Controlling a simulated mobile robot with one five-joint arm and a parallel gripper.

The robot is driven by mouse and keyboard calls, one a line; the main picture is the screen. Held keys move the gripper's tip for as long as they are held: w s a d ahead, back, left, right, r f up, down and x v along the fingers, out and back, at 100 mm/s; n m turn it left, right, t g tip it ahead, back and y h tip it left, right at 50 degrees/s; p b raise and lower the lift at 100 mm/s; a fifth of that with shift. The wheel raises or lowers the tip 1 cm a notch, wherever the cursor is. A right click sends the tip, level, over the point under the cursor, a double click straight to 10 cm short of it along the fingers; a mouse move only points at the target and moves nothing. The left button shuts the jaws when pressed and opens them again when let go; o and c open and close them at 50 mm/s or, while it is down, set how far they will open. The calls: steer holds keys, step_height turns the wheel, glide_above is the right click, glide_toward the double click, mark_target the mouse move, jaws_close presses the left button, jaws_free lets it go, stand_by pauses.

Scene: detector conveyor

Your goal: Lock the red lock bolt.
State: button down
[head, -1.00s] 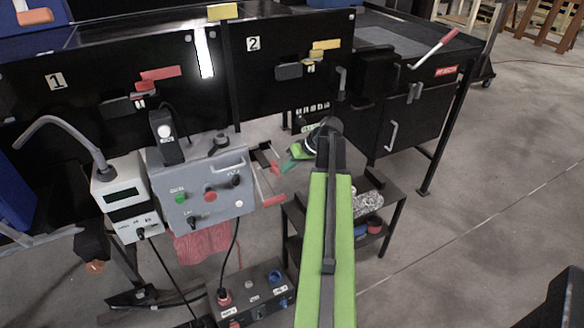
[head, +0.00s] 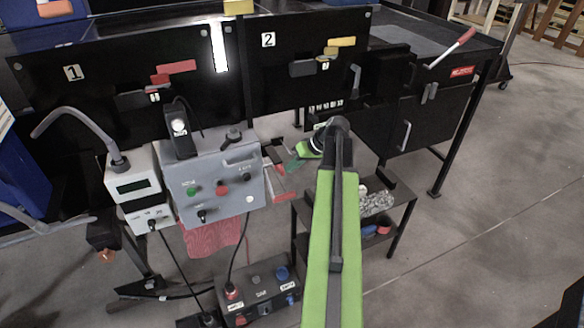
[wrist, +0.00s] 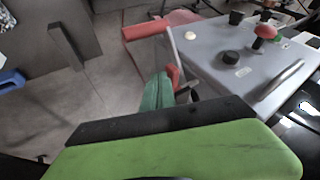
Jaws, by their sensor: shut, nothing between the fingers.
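The red lock bolt is most likely the red piece (head: 176,67) on the black panel marked 1, at the upper left of the head view; its locked state is unclear. My gripper (head: 290,165) is at the end of the green arm, low and to the right of that panel, well apart from the bolt. Its green finger is shut, with nothing held. In the wrist view the shut fingertips (wrist: 166,80) show past the green and black body, a red part close beside them. The bolt is not recognisable in the wrist view.
A grey control box (head: 225,185) with knobs stands left of my gripper, a red-ended bar (head: 285,197) at its side. A white meter (head: 135,187) stands farther left. Panel 2 has yellow pieces (head: 342,41). A low shelf (head: 400,190) is right of the arm.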

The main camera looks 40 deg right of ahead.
steer(key=s+d+r+p, duration=0.6)
steer(key=r+p, duration=0.2)
steer(key=shift+s, duration=0.35)
steer(key=shift+d, duration=0.1)
